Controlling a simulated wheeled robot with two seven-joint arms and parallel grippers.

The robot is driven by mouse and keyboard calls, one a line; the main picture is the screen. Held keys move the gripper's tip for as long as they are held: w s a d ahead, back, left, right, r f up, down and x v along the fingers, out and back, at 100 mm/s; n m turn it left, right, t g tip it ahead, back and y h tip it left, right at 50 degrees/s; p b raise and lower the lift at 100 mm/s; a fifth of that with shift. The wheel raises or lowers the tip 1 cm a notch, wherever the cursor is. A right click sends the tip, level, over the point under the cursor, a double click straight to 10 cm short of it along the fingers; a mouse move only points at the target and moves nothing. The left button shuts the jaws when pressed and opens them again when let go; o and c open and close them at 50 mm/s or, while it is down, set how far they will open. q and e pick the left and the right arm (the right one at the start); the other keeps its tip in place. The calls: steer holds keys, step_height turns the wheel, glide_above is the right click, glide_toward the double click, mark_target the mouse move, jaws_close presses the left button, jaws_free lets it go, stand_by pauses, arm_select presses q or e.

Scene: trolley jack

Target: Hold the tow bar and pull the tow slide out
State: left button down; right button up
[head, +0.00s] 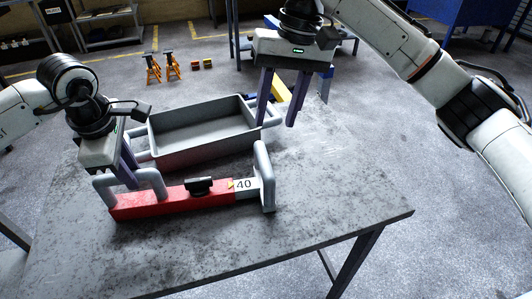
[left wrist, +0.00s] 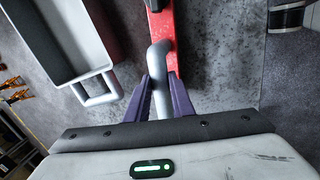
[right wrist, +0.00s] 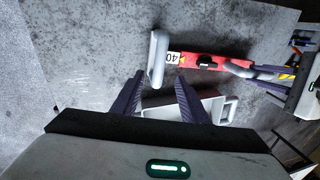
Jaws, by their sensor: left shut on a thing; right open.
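The tow bar (head: 150,205) is a red beam lying on the table, with a grey handle (head: 104,184) at its left end and a black knob (head: 199,185) on top. The tow slide (head: 244,184) shows at its right end, a pale piece marked "40" with an upright grey handle (head: 264,172). My left gripper (head: 133,178) is shut on the bar's grey handle; the left wrist view shows its fingers (left wrist: 161,96) on both sides of it. My right gripper (head: 276,122) is open and empty, above and behind the slide's handle; in the right wrist view the handle (right wrist: 157,62) lies beyond its fingertips.
A grey tray (head: 205,154) with side handles stands on the table behind the tow bar. The table top (head: 340,195) is clear to the right of the slide. Orange jack stands (head: 153,68) and shelving are on the floor behind.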

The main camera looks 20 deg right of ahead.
mark_target(265, 158)
steer(key=f, duration=0.3)
steer(key=a+f, duration=0.1)
steer(key=f, duration=0.3)
steer(key=a+f, duration=0.1)
steer(key=f, duration=0.3)
steer(key=shift+w+a+f, duration=0.1)
steer(key=shift+w, duration=0.05)
jaws_close()
